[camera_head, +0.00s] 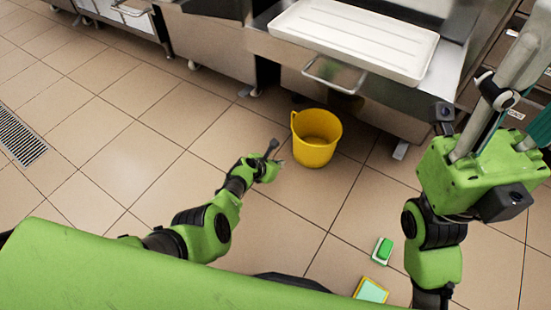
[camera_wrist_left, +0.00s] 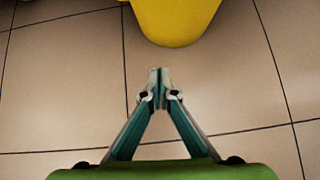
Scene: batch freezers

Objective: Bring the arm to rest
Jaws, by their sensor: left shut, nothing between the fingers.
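My left arm reaches out low over the tiled floor in the head view. Its gripper (camera_head: 281,163) is just left of and in front of a yellow bucket (camera_head: 314,152), apart from it. In the left wrist view, the left gripper's fingertips (camera_wrist_left: 159,74) meet with nothing between them. The bucket (camera_wrist_left: 174,18) shows beyond them at the top of that view. My right arm is raised at the right of the head view, close to the camera. Its gripper (camera_head: 510,85) points up and its tips are not clearly shown, so I cannot tell its opening.
A steel machine (camera_head: 285,75) with a white tray (camera_head: 352,38) on it stands behind the bucket. A green and white brush or sponge (camera_head: 383,250) and a yellow-edged pad (camera_head: 371,291) lie on the floor at lower right. A drain grate (camera_head: 18,137) is at left. Floor between is clear.

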